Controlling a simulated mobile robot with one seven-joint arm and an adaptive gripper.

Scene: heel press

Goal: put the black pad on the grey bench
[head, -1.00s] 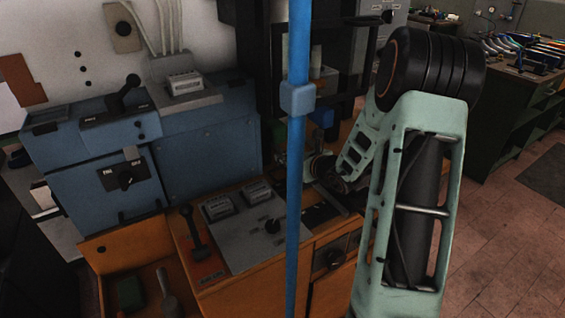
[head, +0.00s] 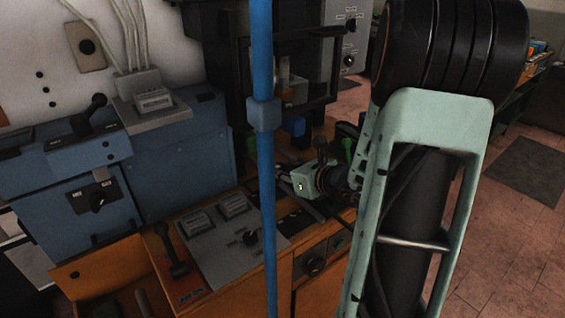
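My arm reaches from the lower right toward the machine, and its wrist is above the right end of the orange-brown console. My gripper (head: 284,178) points left, dark and small, partly behind the blue pole; whether its fingers are open or shut cannot be made out. I cannot pick out the black pad for certain; dark shapes lie around the gripper. No grey bench can be identified with certainty in this view.
The blue pole (head: 264,190) stands upright in front of the orange-brown console (head: 165,290). The console bears a grey control panel (head: 225,258) and a black lever (head: 172,250). A blue machine housing (head: 185,165) stands at left.

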